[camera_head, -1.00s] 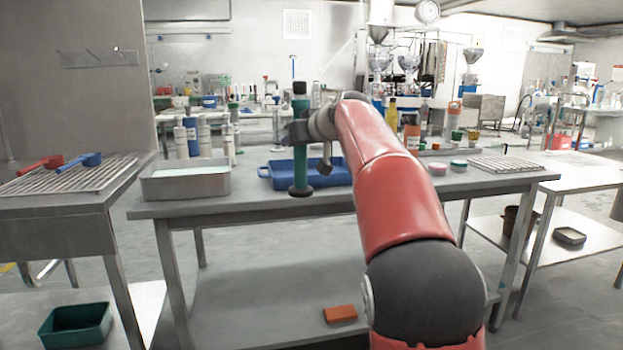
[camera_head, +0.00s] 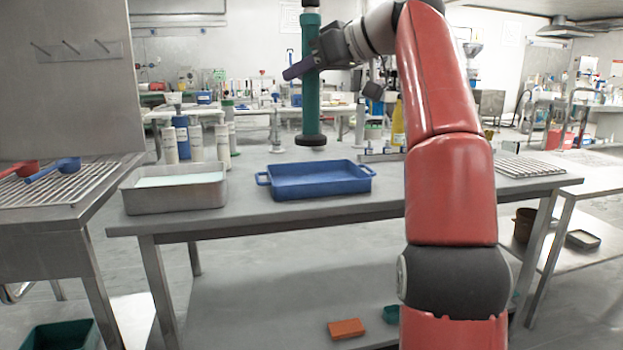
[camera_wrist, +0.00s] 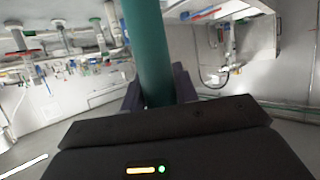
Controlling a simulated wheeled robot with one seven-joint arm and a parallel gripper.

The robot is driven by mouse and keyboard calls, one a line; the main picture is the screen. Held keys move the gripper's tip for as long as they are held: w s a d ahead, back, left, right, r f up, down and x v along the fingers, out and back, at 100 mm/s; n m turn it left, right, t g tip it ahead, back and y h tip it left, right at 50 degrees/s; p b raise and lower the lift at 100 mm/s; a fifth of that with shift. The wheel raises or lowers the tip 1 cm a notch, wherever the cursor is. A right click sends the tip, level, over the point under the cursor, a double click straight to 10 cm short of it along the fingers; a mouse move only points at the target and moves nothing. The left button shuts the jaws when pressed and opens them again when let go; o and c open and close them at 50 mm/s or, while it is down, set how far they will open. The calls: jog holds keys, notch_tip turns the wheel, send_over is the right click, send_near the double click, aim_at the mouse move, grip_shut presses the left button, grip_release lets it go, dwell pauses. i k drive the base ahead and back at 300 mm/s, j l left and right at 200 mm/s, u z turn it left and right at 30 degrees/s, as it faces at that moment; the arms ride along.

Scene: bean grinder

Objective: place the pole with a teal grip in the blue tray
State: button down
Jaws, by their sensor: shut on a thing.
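The pole with a teal grip (camera_head: 312,98) is held upright by my gripper (camera_head: 307,64) in the head view. Its dark lower end hangs above the back part of the blue tray, apart from it. My gripper is shut around the teal part, which also shows in the wrist view (camera_wrist: 149,50) between the dark fingers (camera_wrist: 158,90). The blue tray (camera_head: 320,185) sits on the metal table, has handles at its ends, and looks empty.
A metal pan (camera_head: 170,195) with pale contents stands left of the tray. Several bottles (camera_head: 183,138) stand behind it. A wire rack (camera_head: 530,166) lies at the table's right. A rack with red and blue scoops (camera_head: 65,165) is on the left table.

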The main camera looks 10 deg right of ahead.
aim_at(286, 184)
jog(key=i, duration=1.1)
